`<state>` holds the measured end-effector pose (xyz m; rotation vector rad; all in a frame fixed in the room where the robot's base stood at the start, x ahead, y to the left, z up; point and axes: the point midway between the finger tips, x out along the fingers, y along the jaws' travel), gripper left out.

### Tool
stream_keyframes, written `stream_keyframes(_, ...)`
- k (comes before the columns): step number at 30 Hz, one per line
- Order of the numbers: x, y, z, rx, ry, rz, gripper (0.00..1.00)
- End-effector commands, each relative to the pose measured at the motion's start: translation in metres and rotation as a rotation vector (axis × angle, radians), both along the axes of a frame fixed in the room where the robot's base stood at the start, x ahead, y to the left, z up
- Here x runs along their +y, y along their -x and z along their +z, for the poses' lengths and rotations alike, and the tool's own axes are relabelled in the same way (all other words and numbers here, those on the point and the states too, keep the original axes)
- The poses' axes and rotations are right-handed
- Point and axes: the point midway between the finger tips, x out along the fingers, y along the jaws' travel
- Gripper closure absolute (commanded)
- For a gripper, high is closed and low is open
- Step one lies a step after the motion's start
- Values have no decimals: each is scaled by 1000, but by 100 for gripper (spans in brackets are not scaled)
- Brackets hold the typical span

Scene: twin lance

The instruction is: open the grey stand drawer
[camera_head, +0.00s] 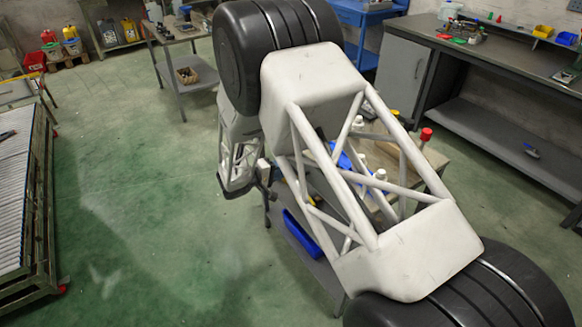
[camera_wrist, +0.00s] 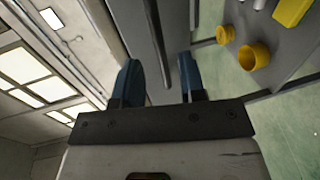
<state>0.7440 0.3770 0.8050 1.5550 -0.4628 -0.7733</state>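In the wrist view my gripper (camera_wrist: 158,82) shows two blue fingertips standing apart, so it is open. A grey panel (camera_wrist: 178,18), which looks like the drawer front, lies ahead of the fingers. A long dark bar (camera_wrist: 155,40), likely its handle, crosses the panel, and its near end shows in the gap between the fingertips. I cannot tell whether they touch it. In the head view my white arm covers most of the stand (camera_head: 434,157), and the drawer is hidden there. My fingers are too small and dark in that view to judge.
Yellow cups (camera_wrist: 256,56) stand on a grey surface right of the fingers. A blue bin (camera_head: 300,234) sits on a low shelf below my arm. A red-topped item (camera_head: 426,134) stands on the stand. Green floor is clear to the left. A workbench (camera_head: 480,60) stands behind.

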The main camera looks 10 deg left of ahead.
Motion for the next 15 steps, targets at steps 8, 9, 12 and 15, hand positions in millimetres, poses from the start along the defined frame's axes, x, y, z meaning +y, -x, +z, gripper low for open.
stream_keyframes(8,-24,-23,-7,-1,0,-3,63)
stream_keyframes(9,-26,-26,-7,-1,0,-2,63)
stream_keyframes(12,-31,-31,-9,0,0,0,63)
stream_keyframes(15,-34,-33,-10,0,0,0,63)
